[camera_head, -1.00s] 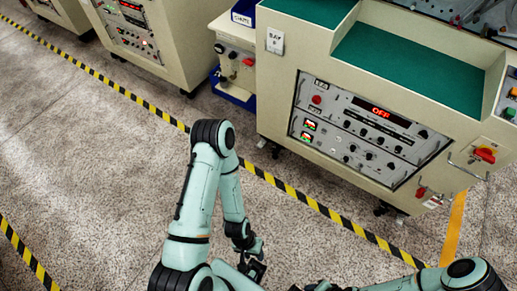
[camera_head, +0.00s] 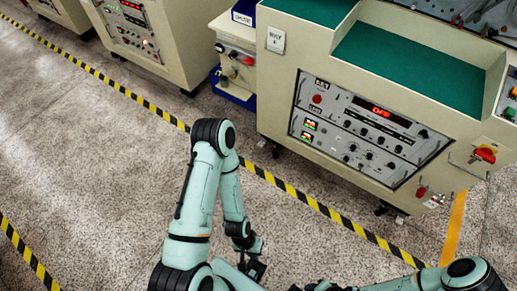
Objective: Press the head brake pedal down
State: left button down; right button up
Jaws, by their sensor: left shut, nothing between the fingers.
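No head brake pedal can be made out in this view. A beige machine (camera_head: 275,100) stands ahead at the right, with a grey control panel (camera_head: 340,150) on its front and a red "OFF" display (camera_head: 381,112). My left gripper (camera_head: 254,272) is at the bottom centre, shut and empty, low in front of the machine and apart from it. My right arm (camera_head: 420,285) shows at the bottom right edge. Its gripper is not clearly in view.
A yellow and black floor stripe (camera_head: 315,203) runs between my arms and the machine. A red-handled switch (camera_head: 485,154) is on the machine's right. A small unit with a blue base (camera_head: 236,93) stands beside it. The speckled floor at left is clear.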

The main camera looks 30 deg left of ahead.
aim_at(262, 143)
jog(key=i+j+z, duration=0.1)
jog(key=j, duration=0.25)
jog(key=i+j, duration=0.3)
jog(key=i+j+z, duration=0.15)
jog(key=j, duration=0.25)
jog(key=i+j, duration=0.2)
jog(key=j, duration=0.2)
jog(key=i+j+z, duration=0.15)
jog(key=j, duration=0.2)
jog(key=i+j, duration=0.15)
jog(key=j, duration=0.25)
jog(key=i+z, duration=0.05)
